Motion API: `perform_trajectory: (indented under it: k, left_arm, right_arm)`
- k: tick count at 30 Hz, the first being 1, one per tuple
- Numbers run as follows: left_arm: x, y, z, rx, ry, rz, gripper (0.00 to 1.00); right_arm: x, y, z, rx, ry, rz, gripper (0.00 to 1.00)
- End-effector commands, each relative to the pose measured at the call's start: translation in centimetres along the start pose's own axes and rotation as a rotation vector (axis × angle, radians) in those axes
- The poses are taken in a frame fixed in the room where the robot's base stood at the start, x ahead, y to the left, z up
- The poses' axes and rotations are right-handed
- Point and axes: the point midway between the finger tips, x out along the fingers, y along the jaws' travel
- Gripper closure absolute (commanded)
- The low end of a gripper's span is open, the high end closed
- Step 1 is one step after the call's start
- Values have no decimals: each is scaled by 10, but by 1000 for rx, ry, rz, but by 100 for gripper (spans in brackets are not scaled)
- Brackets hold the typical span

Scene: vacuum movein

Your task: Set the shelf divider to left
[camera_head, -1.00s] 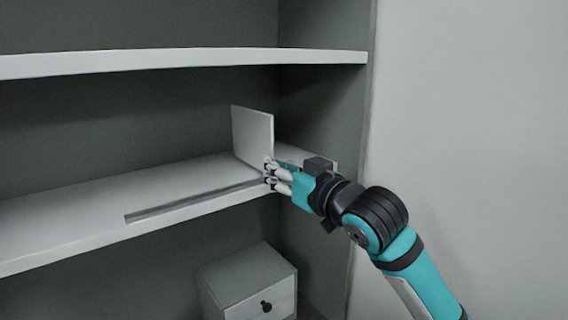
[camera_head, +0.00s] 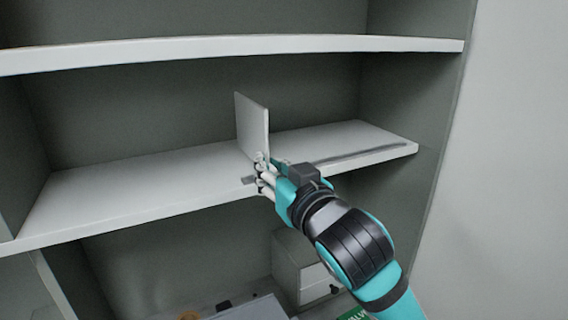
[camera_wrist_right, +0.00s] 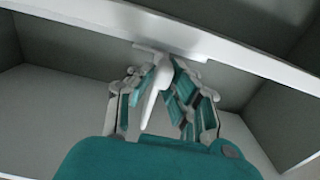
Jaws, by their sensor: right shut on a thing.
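The shelf divider (camera_head: 252,122) is a thin white upright panel on the middle shelf (camera_head: 150,182). It stands near the left end of a grey slot (camera_head: 365,152) along the shelf's front. Most of the slot shows to its right, and a short bit shows to its left. My right gripper (camera_head: 264,176) is at the divider's lower front edge. In the right wrist view, the fingers of the gripper (camera_wrist_right: 160,92) are closed around a white part of the divider (camera_wrist_right: 155,80). My left gripper is out of view.
An upper shelf (camera_head: 230,48) runs above the divider. Side walls bound the shelf on the left (camera_head: 18,150) and right (camera_head: 415,100). A white drawer box (camera_head: 300,262) and partly seen items sit below. The shelf surface left of the divider is clear.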

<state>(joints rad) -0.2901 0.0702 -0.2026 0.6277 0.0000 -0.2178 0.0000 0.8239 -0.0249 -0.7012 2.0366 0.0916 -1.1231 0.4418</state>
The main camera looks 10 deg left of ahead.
Motion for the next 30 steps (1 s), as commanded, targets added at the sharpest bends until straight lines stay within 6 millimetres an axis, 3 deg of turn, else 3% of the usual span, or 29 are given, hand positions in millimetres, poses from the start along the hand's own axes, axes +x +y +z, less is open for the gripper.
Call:
perform_trajectory:
  k: [9,10,15,25,30]
  left_arm:
    - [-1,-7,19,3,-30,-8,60]
    - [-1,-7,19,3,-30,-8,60]
    - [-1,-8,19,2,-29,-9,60]
    - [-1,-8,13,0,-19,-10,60]
    - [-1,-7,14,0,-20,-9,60]
  right_arm:
    - [0,-1,0,-3,1,-1,100]
    - [0,-1,0,-3,1,-1,83]
    - [0,-1,0,-2,0,-1,62]
    - [-4,0,0,-1,-1,0,62]
    - [-29,0,0,-2,2,-1,62]
